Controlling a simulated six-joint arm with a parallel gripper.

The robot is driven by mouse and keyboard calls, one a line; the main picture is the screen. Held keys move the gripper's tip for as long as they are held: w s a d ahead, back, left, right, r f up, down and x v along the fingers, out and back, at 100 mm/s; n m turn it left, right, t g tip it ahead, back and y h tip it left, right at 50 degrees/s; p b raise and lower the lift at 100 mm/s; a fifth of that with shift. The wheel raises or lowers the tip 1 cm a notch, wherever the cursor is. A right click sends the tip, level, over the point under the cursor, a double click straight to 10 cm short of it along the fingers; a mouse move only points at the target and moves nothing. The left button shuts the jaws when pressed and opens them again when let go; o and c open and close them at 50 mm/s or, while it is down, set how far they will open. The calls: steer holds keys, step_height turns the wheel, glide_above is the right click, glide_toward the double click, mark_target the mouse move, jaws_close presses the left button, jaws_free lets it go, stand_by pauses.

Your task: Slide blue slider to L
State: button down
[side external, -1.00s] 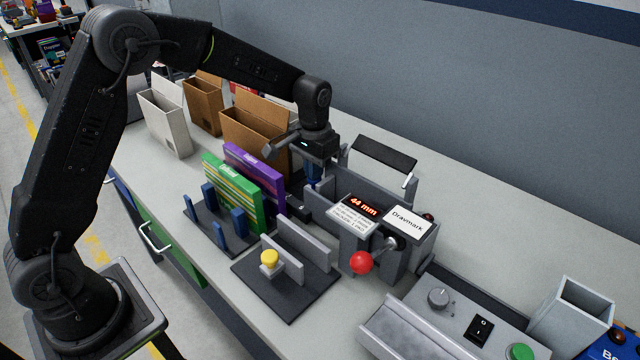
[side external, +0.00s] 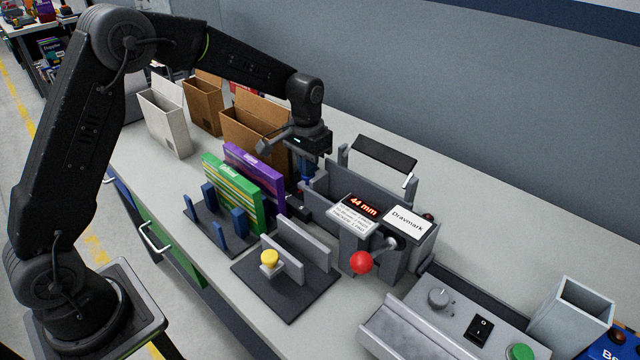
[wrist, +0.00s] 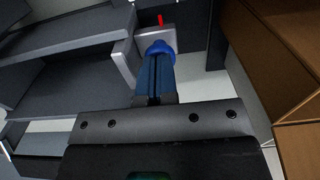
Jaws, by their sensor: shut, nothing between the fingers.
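The blue slider (wrist: 160,49) shows in the wrist view as a rounded blue knob on a grey block with a red pointer mark. My gripper (wrist: 157,66) is shut, its two blue fingers together, with the tips right at the near side of the knob. I cannot tell whether they touch it. In the side external view my gripper (side external: 306,178) points down at the left end of the grey machine (side external: 365,185), behind the purple box. The slider cannot be made out there. No L marking is readable.
The machine's display (side external: 362,205) reads 44 mm, near a red ball lever (side external: 361,262). Purple (side external: 256,180) and green (side external: 232,195) boxes stand close in front of my gripper. A brown carton (side external: 254,135) stands to its left. Bare bench lies behind the machine.

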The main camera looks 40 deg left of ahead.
steer(key=shift+s+a+f, duration=0.1)
steer(key=shift+a+f, duration=0.1)
steer(key=shift+a, duration=0.85)
stand_by(0.4)
step_height(320, 180, up, 6)
steer(key=shift+r, duration=0.2)
stand_by(0.6)
steer(key=s+d+r+t, duration=0.3)
steer(key=s+r, duration=0.7)
steer(key=s, duration=0.4)
steer(key=s+d+f+t, duration=0.1)
steer(key=s+t, duration=0.1)
steer(key=s, duration=1.2)
steer(key=shift+t, duration=0.3)
